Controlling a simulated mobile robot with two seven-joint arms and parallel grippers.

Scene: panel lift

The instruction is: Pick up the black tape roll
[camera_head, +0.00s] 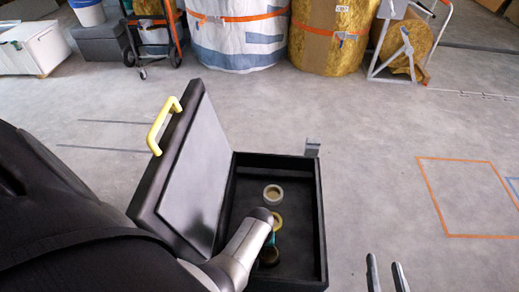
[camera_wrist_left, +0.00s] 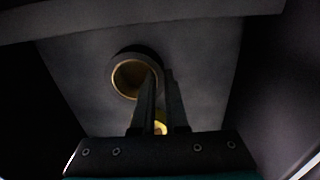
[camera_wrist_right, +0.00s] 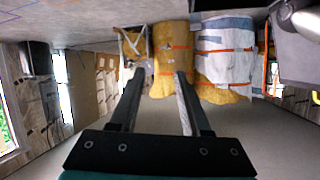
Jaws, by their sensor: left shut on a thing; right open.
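The black tape roll (camera_head: 268,259) lies low in the open black case (camera_head: 322,225), partly hidden by my left arm in the head view. In the left wrist view the roll (camera_wrist_left: 117,66) shows a dark outside and a tan inner ring. My left gripper (camera_wrist_left: 160,80) is shut on the roll's wall, with one finger across the ring's opening and the other outside it. The roll appears to be at the case floor; I cannot tell if it is lifted. My right gripper (camera_head: 386,272) is open and empty, to the right of the case.
Wrapped bales (camera_head: 330,35) stand at the back.

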